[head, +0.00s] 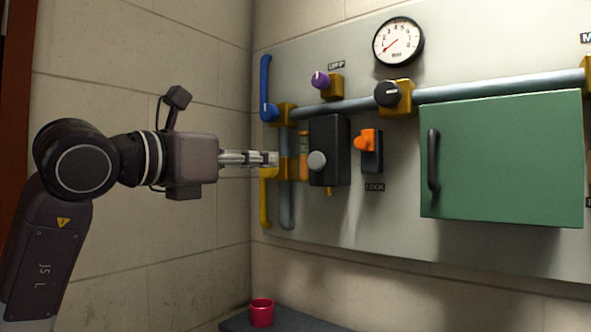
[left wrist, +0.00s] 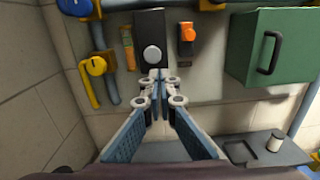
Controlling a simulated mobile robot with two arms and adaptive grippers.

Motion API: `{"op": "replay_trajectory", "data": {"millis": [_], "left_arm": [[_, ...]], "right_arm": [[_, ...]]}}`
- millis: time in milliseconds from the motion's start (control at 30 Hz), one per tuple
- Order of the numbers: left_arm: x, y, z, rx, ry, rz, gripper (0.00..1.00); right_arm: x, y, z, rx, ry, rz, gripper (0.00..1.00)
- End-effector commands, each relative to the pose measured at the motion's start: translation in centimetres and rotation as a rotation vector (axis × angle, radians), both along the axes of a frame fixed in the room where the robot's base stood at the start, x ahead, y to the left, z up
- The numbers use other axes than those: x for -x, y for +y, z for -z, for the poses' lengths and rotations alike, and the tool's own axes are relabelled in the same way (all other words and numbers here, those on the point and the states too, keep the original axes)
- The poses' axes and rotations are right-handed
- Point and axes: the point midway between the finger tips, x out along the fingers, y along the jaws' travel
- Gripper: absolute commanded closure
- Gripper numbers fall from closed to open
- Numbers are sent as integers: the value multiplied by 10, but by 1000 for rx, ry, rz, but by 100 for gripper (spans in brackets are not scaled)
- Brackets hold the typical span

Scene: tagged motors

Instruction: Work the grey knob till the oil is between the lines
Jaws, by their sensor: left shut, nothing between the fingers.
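The grey knob (head: 317,160) is round and sits on the front of a black box (head: 330,135) on the wall panel. It also shows in the left wrist view (left wrist: 152,54), just beyond my fingertips. A narrow gauge (head: 304,156) with an orange-brown fill stands left of the box; it shows in the left wrist view too (left wrist: 128,48). Its lines are too small to read. My left gripper (head: 276,158) is shut and empty, pointing right at about the knob's height. It looks apart from the knob. My right gripper is not in view.
An orange switch (head: 365,141) is right of the box. Yellow (head: 264,200) and blue (head: 265,85) levers stand left, on pipes. A green cabinet (head: 500,160) juts out right. A red cup (head: 262,312) stands on a low shelf.

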Motion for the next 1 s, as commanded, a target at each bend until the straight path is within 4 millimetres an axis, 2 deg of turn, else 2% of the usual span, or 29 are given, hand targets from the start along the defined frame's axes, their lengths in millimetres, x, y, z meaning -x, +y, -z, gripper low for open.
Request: {"op": "replay_trajectory", "data": {"millis": [167,567,767,1000], "left_arm": [[-2,9,3,18,32,-39,100],[-6,5,2,18,35,-37,100],[-30,-13,-1,19,39,-34,100],[-72,-43,-3,19,39,-35,100]], "right_arm": [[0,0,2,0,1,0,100],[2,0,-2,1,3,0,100],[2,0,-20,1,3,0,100],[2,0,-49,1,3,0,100]]}}
